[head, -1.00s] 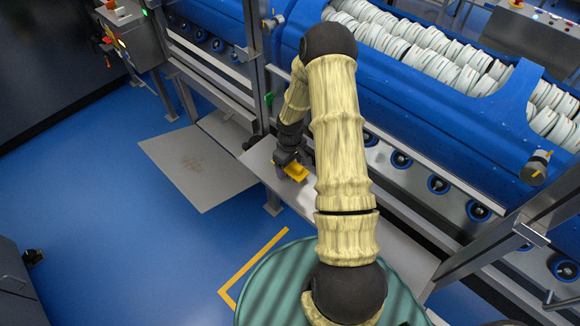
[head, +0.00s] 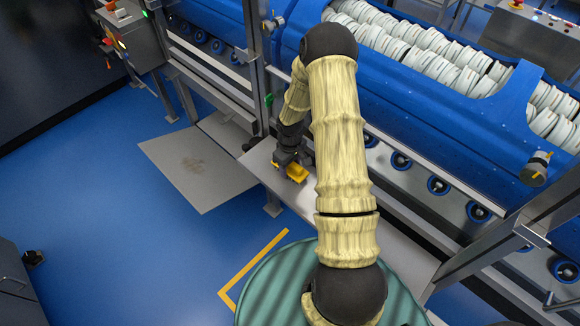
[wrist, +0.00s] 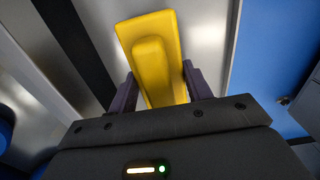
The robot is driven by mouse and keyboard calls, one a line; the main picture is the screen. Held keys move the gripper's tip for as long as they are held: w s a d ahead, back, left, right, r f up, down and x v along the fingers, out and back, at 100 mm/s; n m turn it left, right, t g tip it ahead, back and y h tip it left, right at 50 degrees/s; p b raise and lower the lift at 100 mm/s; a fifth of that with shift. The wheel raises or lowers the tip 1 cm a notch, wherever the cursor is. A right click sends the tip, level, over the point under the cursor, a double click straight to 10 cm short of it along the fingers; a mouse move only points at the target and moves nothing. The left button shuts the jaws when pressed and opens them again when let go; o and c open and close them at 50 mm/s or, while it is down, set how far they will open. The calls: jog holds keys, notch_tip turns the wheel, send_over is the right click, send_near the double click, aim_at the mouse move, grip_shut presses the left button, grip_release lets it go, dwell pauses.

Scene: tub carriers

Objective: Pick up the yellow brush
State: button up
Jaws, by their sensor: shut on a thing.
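The yellow brush (head: 297,172) is at the grey metal shelf beside the machine, left of my arm in the head view. In the wrist view the yellow brush (wrist: 152,50) lies between the two dark fingers of my gripper (wrist: 155,92), which are shut on its sides. In the head view my gripper (head: 287,162) is over the shelf and partly covers the brush. I cannot tell whether the brush touches the shelf or is just above it. The brush's underside is hidden.
The grey shelf (head: 325,203) runs along the blue machine (head: 430,100), which holds rows of white rings (head: 440,60). A grey plate (head: 198,168) lies left of the shelf. Metal posts (head: 253,60) stand behind my gripper. The blue floor at left is open.

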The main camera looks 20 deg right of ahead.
notch_tip(320, 180, up, 10)
jog(key=shift+f, duration=0.1)
dwell(0.6)
jog(key=shift+o, duration=1.4)
jog(key=shift+c, duration=0.6)
jog(key=shift+a, duration=0.35)
jog(key=s+a+r+m+p, duration=0.1)
jog(key=a+m+p, duration=0.3)
jog(key=a, duration=0.5)
jog(key=shift+s+a+r+m+p, duration=0.2)
jog(key=shift+a+m+p, duration=0.15)
jog(key=shift+p, duration=0.45)
